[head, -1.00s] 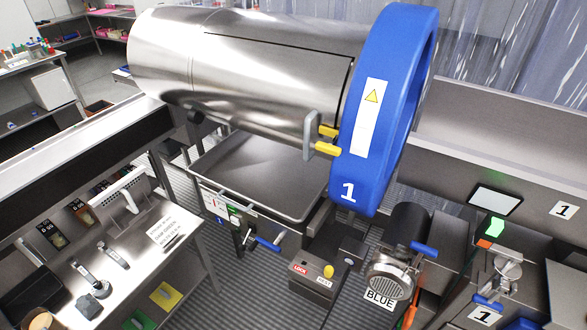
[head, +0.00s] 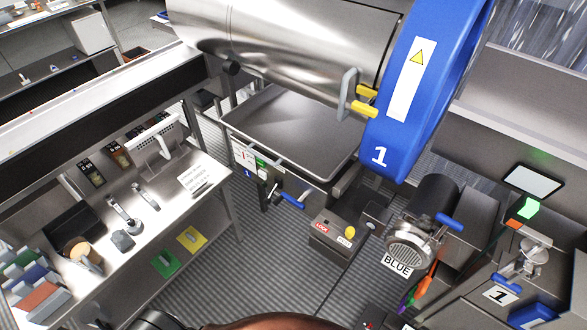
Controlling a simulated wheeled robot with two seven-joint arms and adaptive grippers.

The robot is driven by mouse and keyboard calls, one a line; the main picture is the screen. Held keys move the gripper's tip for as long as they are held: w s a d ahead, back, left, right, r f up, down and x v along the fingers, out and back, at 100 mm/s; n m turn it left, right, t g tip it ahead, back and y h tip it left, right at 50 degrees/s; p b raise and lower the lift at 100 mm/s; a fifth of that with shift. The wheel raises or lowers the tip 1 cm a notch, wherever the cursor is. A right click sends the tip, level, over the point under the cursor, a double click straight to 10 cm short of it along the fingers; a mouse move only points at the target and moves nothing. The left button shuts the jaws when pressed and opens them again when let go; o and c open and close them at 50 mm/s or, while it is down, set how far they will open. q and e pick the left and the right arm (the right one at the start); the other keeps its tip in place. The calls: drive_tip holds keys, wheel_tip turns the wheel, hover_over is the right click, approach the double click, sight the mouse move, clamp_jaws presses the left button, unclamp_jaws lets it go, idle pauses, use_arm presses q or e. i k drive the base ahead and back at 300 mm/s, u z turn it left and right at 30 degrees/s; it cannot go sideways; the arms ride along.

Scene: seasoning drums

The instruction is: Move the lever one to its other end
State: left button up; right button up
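No lever bears a readable "lever one" label, so I cannot tell for certain which one is meant. A blue-handled lever (head: 292,200) sits below the front of the steel tray, near a small panel (head: 248,165) with a blue 1 mark. Another blue handle (head: 450,221) is on the motor (head: 410,240) labelled BLUE. A blue-handled valve (head: 507,284) stands at the right by a plate marked 1 (head: 500,296). A yellow-knobbed lever (head: 350,232) rises from a LOCK box (head: 333,236). Neither gripper is in view.
A steel drum (head: 310,45) with a blue ring (head: 415,100) marked 1 hangs over the tray (head: 295,130). A steel workbench (head: 165,215) with tools stands at the left. Grated floor (head: 265,265) is open between the bench and the LOCK box.

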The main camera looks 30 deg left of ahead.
sight(267, 201)
drive_tip(key=z, duration=0.25)
drive_tip(key=k, duration=0.25)
drive_tip(key=z, duration=0.8)
drive_tip(key=k, duration=0.85)
drive_tip(key=z, duration=0.4)
drive_tip(key=k, duration=0.75)
drive_tip(key=u, duration=0.95)
drive_tip(key=k, duration=0.7)
drive_tip(key=u, duration=0.25)
drive_tip(key=i, duration=1.05)
drive_tip(key=u, duration=0.55)
drive_tip(key=i, duration=0.55)
drive_tip(key=u, duration=0.45)
